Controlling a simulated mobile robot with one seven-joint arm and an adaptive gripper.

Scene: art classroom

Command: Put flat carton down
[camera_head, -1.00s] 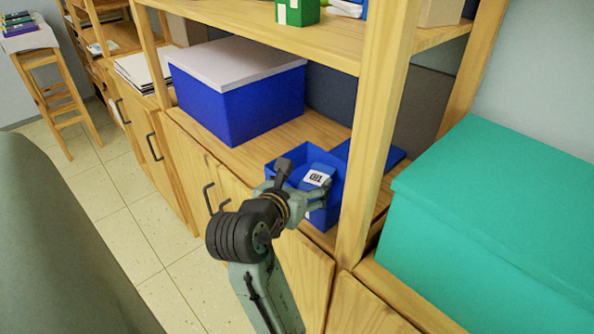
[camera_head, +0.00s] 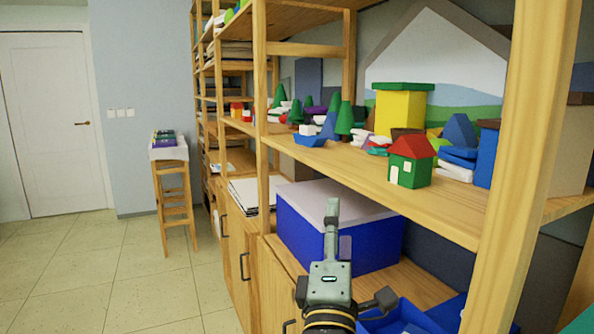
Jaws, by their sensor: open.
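My gripper (camera_head: 334,268) is raised at the lower middle of the head view, its fingers spread and nothing seen between them. It overlaps the front of a large blue box with a pale lid (camera_head: 300,235) in this view. An open blue bin (camera_head: 408,316) shows partly at the bottom edge, right of my gripper, on the lower shelf. No flat carton can be made out now; the inside of the bin is mostly cut off by the frame.
Stacked white sheets (camera_head: 250,192) lie left of the lidded box. The shelf above holds a small green house with a red roof (camera_head: 411,162) and toy trees. A wooden post (camera_head: 507,190) stands at right.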

